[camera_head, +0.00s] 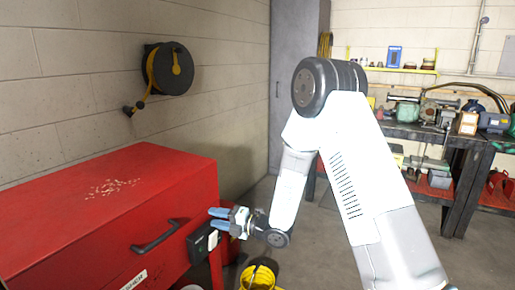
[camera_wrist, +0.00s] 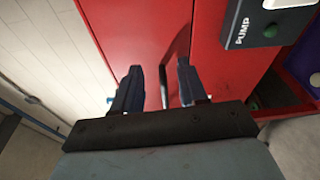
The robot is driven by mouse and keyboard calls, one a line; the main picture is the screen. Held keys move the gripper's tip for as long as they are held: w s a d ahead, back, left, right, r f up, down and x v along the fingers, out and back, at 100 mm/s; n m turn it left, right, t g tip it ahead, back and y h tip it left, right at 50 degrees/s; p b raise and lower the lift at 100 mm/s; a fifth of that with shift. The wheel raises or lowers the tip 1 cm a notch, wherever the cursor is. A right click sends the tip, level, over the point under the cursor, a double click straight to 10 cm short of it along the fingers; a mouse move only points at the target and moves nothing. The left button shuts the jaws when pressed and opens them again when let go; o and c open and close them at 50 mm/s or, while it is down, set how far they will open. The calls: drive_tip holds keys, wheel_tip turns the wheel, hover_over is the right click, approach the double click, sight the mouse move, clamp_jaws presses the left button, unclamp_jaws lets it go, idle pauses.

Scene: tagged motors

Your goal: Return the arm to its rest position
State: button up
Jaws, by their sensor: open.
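My arm (camera_head: 355,170) reaches up from the lower right, bends at a dark elbow joint and comes down toward the red cabinet. My gripper (camera_head: 217,218) is at the cabinet's right front, with two blue fingers pointing left. In the wrist view my gripper (camera_wrist: 158,82) is open, its fingers spread apart. A dark handle (camera_wrist: 172,65) on the red front shows between the fingers; I cannot tell how far it is from them. No object is seen held.
The red cabinet (camera_head: 110,190) has a black handle (camera_head: 157,237). A dark box (camera_head: 203,240) is on its front; a panel marked PUMP (camera_wrist: 262,25) shows in the wrist view. A yellow bucket (camera_head: 257,278) stands below my gripper. Workbenches (camera_head: 455,150) stand at the back right.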

drive_tip(key=w+d+r+m+t+h, duration=0.1)
drive_tip(key=d+r+m+t+h, duration=0.2)
drive_tip(key=d+r+m+h, duration=0.7)
drive_tip(key=w+d+r+m+t+h, duration=0.1)
drive_tip(key=d+r+m+t+h, duration=0.15)
drive_tip(key=d+r+m, duration=0.9)
drive_tip(key=s+d+r+m+g+h, duration=0.3)
drive_tip(key=s+d+m+h, duration=0.15)
drive_tip(key=s+d, duration=0.85)
drive_tip(key=s+d+m+g, duration=0.2)
drive_tip(key=s+m, duration=0.5)
drive_tip(key=s, duration=0.9)
drive_tip(key=shift+s+r+g, duration=0.3)
drive_tip(key=shift+r+g, duration=0.05)
